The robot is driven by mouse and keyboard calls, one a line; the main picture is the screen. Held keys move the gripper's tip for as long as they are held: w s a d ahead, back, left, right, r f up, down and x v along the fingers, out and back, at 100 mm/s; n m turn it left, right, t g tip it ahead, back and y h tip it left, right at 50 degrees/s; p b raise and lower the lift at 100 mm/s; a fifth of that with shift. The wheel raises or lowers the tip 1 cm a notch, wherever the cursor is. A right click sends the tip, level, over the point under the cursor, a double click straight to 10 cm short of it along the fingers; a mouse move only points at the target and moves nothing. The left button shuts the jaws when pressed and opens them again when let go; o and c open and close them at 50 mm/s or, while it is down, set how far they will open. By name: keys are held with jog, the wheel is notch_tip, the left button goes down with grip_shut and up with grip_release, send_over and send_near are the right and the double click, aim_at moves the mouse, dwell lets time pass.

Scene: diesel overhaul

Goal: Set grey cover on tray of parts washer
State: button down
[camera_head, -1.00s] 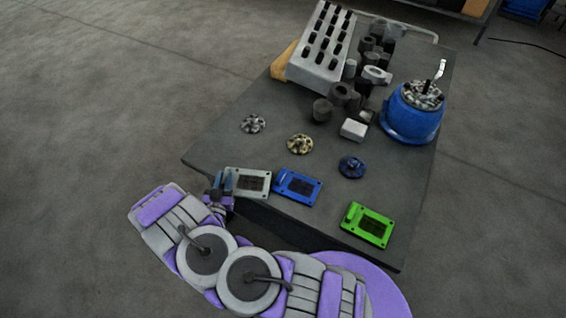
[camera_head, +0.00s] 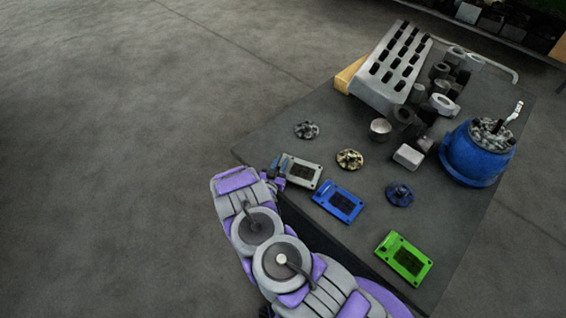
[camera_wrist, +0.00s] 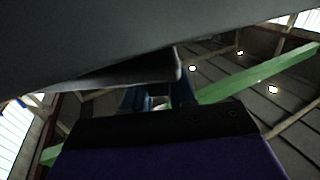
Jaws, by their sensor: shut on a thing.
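The grey cover (camera_head: 302,172) is a flat rectangular plate with a dark middle, near the table's left edge in the head view. My gripper (camera_head: 279,166) is shut on its left end. I cannot tell whether the cover touches the table or is just above it. In the wrist view my blue fingers (camera_wrist: 158,98) meet a thin plate edge, and a large dark surface fills the top left. The parts washer and its tray are not recognisable in any view.
On the dark table (camera_head: 270,138) a blue cover (camera_head: 338,203) and a green cover (camera_head: 404,258) lie nearby. Three small round parts lie behind them. A grey engine block (camera_head: 391,68), several cylinders and a blue pot (camera_head: 473,158) stand farther back. Open floor (camera_head: 110,150) spreads left.

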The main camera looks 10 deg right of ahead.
jog(key=shift+w+d+f+b, duration=0.3)
jog(key=shift+w+d+f, duration=0.35)
jog(key=shift+w+f, duration=0.35)
jog(key=c, duration=0.9)
grip_release()
jog(key=p+v, duration=0.1)
jog(key=v, duration=1.1)
